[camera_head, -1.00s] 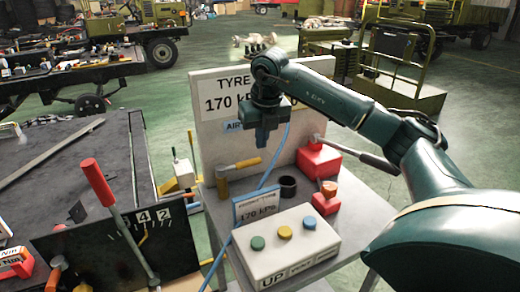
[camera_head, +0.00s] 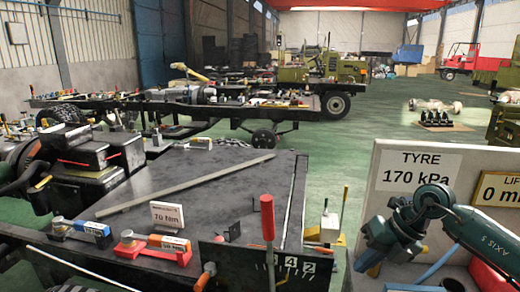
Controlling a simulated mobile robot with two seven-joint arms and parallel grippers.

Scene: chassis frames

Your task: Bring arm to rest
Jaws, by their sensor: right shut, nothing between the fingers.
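My right arm, dark green, comes in at the right edge of the head view. My right gripper (camera_head: 367,258) is shut and empty. It hangs in front of the white tyre panel (camera_head: 400,160), which reads 170 kPa, and covers part of its lower area. My left gripper is not in view.
A dark workbench (camera_head: 225,185) with a long grey bar, torque tools and a 70 Nm card fills the lower left. A red-handled lever (camera_head: 267,218) rises at its front, near my right arm. Long chassis frames and vehicles stand behind. Green floor (camera_head: 345,150) lies open beyond the bench.

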